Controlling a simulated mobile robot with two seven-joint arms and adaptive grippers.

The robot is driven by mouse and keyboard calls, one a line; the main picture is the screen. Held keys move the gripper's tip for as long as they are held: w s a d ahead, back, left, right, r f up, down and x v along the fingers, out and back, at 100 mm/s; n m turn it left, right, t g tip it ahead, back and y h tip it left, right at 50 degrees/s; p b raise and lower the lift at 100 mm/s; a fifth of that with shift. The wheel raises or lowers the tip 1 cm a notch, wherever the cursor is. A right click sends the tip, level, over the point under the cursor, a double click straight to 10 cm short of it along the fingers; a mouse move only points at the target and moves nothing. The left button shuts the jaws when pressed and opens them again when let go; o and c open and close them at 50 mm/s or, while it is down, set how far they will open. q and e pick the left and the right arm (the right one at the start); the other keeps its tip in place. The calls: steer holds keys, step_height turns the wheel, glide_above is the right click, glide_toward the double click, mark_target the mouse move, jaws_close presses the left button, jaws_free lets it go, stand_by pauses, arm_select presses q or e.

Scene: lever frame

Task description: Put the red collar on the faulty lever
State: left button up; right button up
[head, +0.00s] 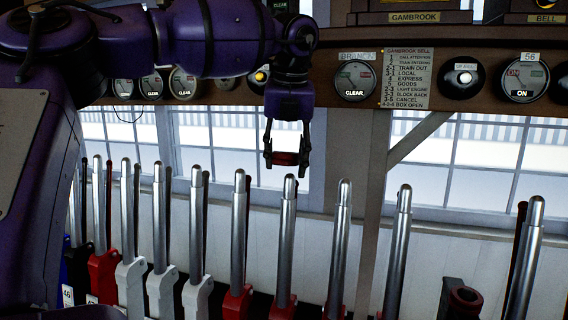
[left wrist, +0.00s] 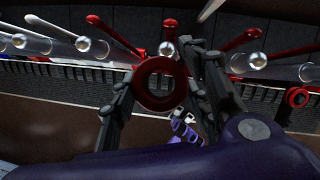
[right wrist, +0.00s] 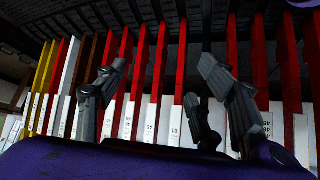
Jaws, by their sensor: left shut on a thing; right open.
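My left gripper (head: 287,160) is shut on the red collar (head: 285,158), a ring that shows face-on with an open hole in the left wrist view (left wrist: 160,105). It holds the collar just above a silver-topped lever (head: 288,225) with a red lower part. In the left wrist view that lever's tip (left wrist: 167,48) shows just beyond the ring's edge, apart from the hole. No mark shows me which lever is faulty. My right gripper (right wrist: 163,75) is open and empty, in front of red and white numbered lever parts.
Several upright levers stand close in a row on both sides, including a white-based one (head: 196,240) and a right one (head: 525,255). A dark red ring-shaped piece (head: 465,298) sits low at right. A shelf with dials (head: 355,78) runs behind, above the lever tops.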

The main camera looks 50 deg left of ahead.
arm_select(q)
steer(key=shift+w+a+f+b, duration=0.2)
steer(key=shift+w+a+b, duration=0.1)
steer(key=shift+w, duration=0.2)
steer(key=shift+w+a+f+b, duration=0.2)
steer(key=shift+w+a, duration=0.1)
steer(key=shift+w, duration=0.25)
steer(key=shift+w+a+f+b, duration=0.2)
steer(key=shift+w+a, duration=0.1)
steer(key=shift+w, duration=0.2)
steer(key=shift+w+a, duration=0.1)
steer(key=shift+w, duration=0.15)
steer(key=shift+f, duration=0.1)
